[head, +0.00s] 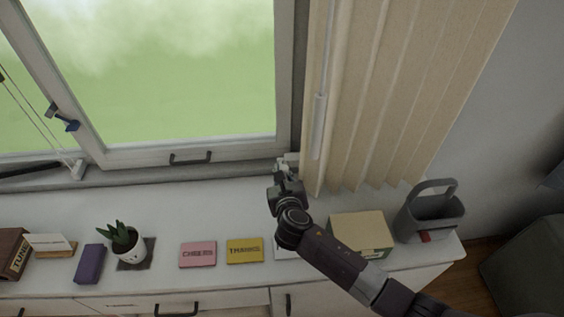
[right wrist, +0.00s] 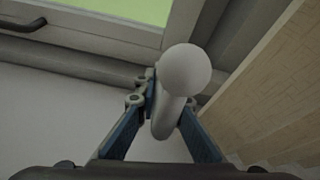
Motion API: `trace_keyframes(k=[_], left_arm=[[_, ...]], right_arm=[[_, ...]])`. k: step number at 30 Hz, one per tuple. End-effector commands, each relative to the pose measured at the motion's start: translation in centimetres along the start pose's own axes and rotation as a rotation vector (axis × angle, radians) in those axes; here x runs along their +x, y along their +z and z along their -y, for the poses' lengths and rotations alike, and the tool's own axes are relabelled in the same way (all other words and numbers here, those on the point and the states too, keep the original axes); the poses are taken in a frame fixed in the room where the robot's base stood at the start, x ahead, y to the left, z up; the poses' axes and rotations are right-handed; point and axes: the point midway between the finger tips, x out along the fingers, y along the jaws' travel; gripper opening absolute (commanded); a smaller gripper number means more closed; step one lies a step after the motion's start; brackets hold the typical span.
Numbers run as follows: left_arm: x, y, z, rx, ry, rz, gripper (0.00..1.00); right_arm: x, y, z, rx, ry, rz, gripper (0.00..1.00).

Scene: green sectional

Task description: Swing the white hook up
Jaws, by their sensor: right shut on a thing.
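The white hook (right wrist: 185,70) shows in the right wrist view as a pale rod with a round knob at its end, between my fingers. In the head view, a small pale bit at my fingertips by the window's lower right corner may be part of it; most is hidden by my gripper. My right gripper (right wrist: 163,105) is shut on the hook, with one blue-sided finger on each side of the rod. In the head view my right gripper (head: 286,174) is just in front of the window sill, beside the curtain. My left gripper is not in view.
The window frame (head: 215,150) and its dark handle (head: 190,157) are behind. A beige curtain (head: 385,90) hangs close on the right, with a white wand (head: 319,125). On the white cabinet stand a box (head: 362,232), a grey caddy (head: 432,212), a yellow card (head: 244,251) and a potted plant (head: 125,242).

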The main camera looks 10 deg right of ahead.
Motion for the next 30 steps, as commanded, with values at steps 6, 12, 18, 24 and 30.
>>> trace_keyframes(k=[6, 12, 18, 24, 30], left_arm=[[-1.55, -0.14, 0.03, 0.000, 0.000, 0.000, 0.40], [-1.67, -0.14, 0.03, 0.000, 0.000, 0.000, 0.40], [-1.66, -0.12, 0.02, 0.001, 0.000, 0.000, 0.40], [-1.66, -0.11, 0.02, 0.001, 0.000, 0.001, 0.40], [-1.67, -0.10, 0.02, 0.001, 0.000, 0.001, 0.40]], right_arm=[[0.01, 0.87, 0.19, -0.001, 0.017, -0.084, 0.00], [0.13, 1.13, 0.20, 0.000, 0.034, -0.162, 0.00], [0.22, 1.40, 0.26, 0.001, 0.045, -0.221, 0.00], [0.24, 1.47, 0.30, -0.001, 0.050, -0.249, 0.00], [0.23, 1.47, 0.30, 0.000, 0.051, -0.256, 0.00]])
